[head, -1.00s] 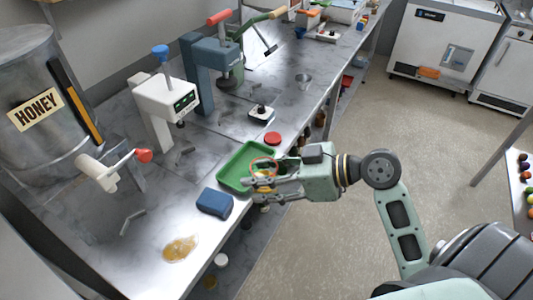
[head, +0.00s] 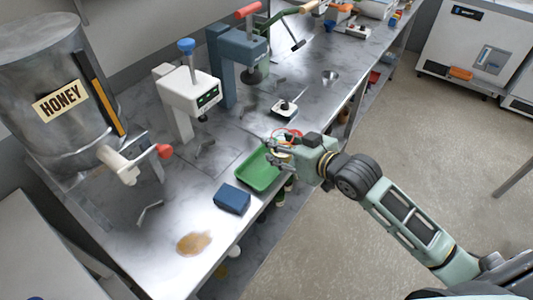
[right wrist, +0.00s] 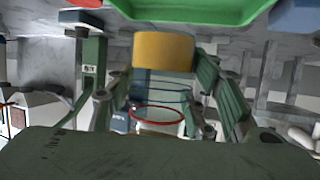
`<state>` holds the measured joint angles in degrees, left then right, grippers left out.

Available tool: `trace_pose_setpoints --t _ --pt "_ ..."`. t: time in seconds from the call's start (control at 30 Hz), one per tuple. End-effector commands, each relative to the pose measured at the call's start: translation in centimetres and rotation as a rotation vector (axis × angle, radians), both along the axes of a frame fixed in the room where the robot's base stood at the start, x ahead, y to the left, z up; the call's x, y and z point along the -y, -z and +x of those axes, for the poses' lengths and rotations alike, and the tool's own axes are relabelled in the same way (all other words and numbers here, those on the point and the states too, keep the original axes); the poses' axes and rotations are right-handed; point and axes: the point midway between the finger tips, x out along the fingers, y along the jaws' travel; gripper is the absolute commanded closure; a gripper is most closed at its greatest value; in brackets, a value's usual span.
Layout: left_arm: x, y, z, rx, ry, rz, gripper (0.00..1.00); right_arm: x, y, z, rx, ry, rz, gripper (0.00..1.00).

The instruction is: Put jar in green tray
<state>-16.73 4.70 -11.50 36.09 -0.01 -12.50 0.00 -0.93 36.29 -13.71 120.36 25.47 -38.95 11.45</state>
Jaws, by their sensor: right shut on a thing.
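The jar is clear glass with a red rim and a yellow-gold band (right wrist: 163,52) at its far end in the right wrist view. My right gripper (head: 272,149) is shut on the jar, with a finger on each side of it. In the head view the jar is mostly hidden by the gripper; an orange-red ring of it shows. The green tray (head: 255,177) lies on the steel bench, empty where I see it. The gripper and jar are at the tray's far right end, and the tray's green edge (right wrist: 190,12) crosses the top of the wrist view. My left gripper is out of view.
A blue block (head: 232,198) sits close to the tray's near side. A honey spill (head: 194,243) lies near the bench front. The honey tank (head: 50,75) with its tap, a white press (head: 188,90) and a small scale (head: 285,108) stand behind.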

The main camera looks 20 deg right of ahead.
Motion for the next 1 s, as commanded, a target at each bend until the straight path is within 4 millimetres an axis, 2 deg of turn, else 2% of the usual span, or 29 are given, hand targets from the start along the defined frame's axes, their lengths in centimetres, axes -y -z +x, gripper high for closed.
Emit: trace_pose_setpoints --t 0.1,0.3,0.63,0.97,1.0 --pt "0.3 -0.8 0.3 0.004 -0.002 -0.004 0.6 -1.8 1.0 1.8 0.003 0.0 0.004 0.88" --pt "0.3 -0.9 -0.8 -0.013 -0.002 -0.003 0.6 -3.2 2.5 3.3 0.004 0.0 0.001 0.88" --pt "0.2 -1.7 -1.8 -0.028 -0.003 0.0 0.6 -3.3 6.4 3.3 0.0 -0.001 -0.001 0.88" --pt "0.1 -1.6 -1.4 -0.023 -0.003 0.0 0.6 -3.2 6.8 3.3 0.003 -0.001 0.001 0.88" --pt "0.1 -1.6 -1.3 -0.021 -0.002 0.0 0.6 -3.2 6.9 3.3 0.0 -0.001 -0.001 0.49"
